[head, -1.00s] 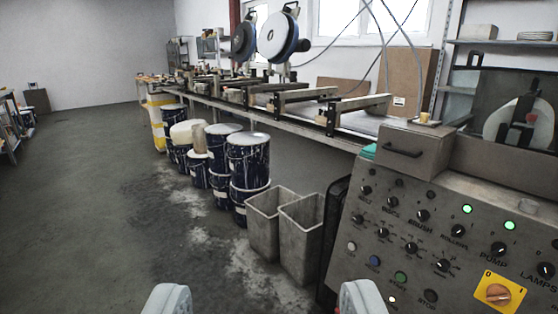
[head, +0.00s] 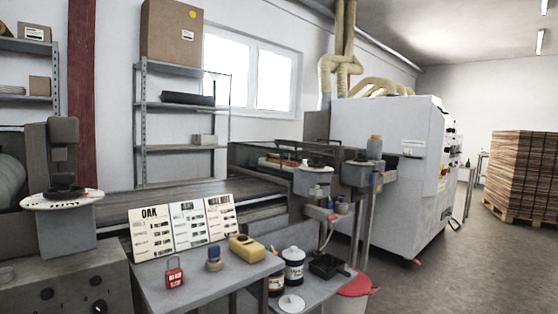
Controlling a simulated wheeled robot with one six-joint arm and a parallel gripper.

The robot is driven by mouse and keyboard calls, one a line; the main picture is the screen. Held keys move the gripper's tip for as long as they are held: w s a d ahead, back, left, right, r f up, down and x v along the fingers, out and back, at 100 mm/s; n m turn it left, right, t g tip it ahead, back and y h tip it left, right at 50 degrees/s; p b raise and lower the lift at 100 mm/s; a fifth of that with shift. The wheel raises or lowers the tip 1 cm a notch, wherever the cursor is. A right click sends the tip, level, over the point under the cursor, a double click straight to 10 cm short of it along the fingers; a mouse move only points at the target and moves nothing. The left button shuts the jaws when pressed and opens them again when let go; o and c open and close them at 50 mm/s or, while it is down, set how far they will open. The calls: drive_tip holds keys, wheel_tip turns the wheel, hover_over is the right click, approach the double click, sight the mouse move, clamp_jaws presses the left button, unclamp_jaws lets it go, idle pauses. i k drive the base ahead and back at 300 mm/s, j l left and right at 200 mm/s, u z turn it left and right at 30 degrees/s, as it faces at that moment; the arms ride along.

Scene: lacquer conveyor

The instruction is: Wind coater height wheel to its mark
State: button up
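A white disc with small markings around its rim and a dark hub (head: 62,196) lies flat on a grey block at the left. It looks like a wheel or dial on the coater, though I cannot confirm it is the height wheel. Its markings are too small to read, and no pointer mark can be made out. A grey panel with black knobs (head: 62,289) is below it, cut by the frame edge. My gripper is not in the head view.
A large white machine (head: 385,165) and stacked boards (head: 522,175) are beyond; floor at right is clear.

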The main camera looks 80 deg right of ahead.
sight(360, 155)
drive_tip(key=z, duration=1.85)
drive_tip(key=i+l+z, duration=0.15)
drive_tip(key=l+z, duration=0.15)
drive_tip(key=i+l+z, duration=0.15)
drive_tip(key=l+z, duration=0.15)
drive_tip(key=i+l+z, duration=0.3)
drive_tip(key=i+l, duration=0.1)
drive_tip(key=i, duration=1.5)
